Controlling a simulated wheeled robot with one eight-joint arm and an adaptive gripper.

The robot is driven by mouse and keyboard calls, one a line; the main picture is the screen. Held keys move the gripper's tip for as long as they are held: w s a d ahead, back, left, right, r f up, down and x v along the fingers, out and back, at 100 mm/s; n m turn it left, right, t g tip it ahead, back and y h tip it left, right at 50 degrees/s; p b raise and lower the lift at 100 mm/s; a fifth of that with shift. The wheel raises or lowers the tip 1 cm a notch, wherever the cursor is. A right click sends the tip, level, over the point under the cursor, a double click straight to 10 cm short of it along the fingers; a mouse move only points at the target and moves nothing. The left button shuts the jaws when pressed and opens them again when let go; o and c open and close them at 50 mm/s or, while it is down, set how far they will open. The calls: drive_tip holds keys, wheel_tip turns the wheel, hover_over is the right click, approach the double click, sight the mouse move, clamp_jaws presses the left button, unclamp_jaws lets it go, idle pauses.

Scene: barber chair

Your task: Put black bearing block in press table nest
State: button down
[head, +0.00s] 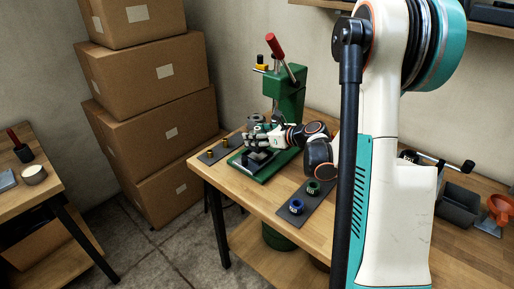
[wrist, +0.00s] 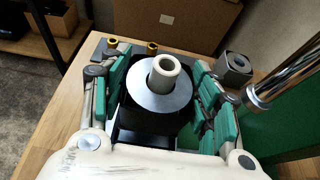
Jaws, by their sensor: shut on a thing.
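The black bearing block (wrist: 150,124) sits between the green-padded fingers of my gripper (wrist: 160,82) in the wrist view. A grey flanged sleeve (wrist: 160,88) stands upright on top of it. My gripper is shut on the block's two sides. In the head view my gripper (head: 262,142) is low over the base of the green press (head: 288,98), with dark parts (head: 257,159) under it. The nest is largely hidden by the block and the fingers. I cannot tell whether the block is seated in it or just above it.
A dark mat with yellow rings (head: 211,153) lies left of the press. Another mat holds a blue ring (head: 296,206) and a green ring (head: 313,187). A shiny press column (wrist: 285,76) and a grey holed part (wrist: 235,68) are close to my gripper's right side.

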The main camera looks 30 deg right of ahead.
drive_tip(key=shift+f+b, duration=0.7)
drive_tip(key=shift+f, duration=1.3)
drive_tip(key=shift+f, duration=0.15)
drive_tip(key=c, duration=0.8)
unclamp_jaws()
drive_tip(key=shift+c, duration=0.2)
drive_tip(key=shift+r, duration=0.25)
drive_tip(key=p+v, duration=0.2)
drive_tip(key=v, duration=1)
drive_tip(key=shift+p, duration=0.4)
drive_tip(key=shift+f, duration=0.15)
